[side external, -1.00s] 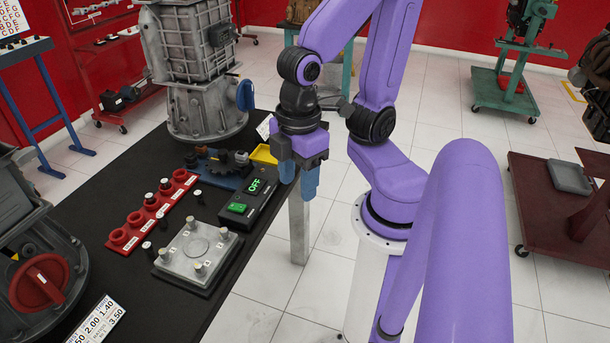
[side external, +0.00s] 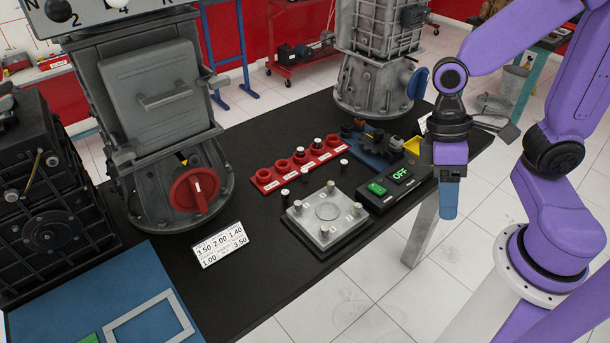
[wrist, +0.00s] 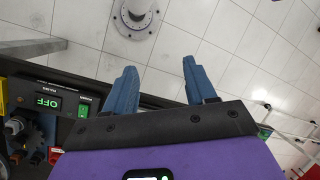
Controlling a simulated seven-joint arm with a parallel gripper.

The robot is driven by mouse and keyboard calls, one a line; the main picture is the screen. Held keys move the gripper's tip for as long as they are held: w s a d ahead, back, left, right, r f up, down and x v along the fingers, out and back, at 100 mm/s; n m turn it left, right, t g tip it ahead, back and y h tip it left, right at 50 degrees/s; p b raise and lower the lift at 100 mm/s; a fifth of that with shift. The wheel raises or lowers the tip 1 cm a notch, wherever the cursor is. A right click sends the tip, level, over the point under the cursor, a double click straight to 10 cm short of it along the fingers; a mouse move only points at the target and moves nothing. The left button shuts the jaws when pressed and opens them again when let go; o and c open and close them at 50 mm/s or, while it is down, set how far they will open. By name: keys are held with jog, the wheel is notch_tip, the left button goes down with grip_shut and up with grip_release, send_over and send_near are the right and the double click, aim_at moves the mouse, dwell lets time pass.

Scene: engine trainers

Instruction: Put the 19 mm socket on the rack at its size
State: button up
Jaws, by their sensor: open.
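The red rack (side external: 268,184) lies on the black bench in the side external view. It has a row of round red cups with small labels, too small to read. Small dark pieces with pale tops stand at some cups and loose on the bench, one in front of the rack (side external: 285,195) and one to its right (side external: 343,163). I cannot tell which is the 19 mm socket. My gripper (side external: 448,202) points down at the bench's right edge, well right of the rack. In the wrist view its blue fingers (wrist: 162,84) are apart with nothing between them.
A grey plate with posts (side external: 322,232) lies in front of the rack. A black box reading OFF (side external: 398,192), a gear on a blue base (side external: 375,143) and a yellow tray (side external: 412,146) stand near my gripper. Grey machines stand behind; a number card (side external: 220,245) lies left.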

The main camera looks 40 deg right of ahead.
jog(key=w+a+f+m+t+y, duration=0.1)
jog(key=w+f+m+y, duration=0.3)
jog(key=w+m, duration=0.45)
jog(key=w+f+m+y, duration=0.2)
jog(key=w+m+y, duration=0.55)
jog(key=m, duration=0.25)
jog(key=m+t+h, duration=0.3)
jog(key=m+t, duration=0.9)
jog(key=m, duration=0.3)
send_near(305, 170)
jog(key=shift+x, duration=3.95)
grip_shut()
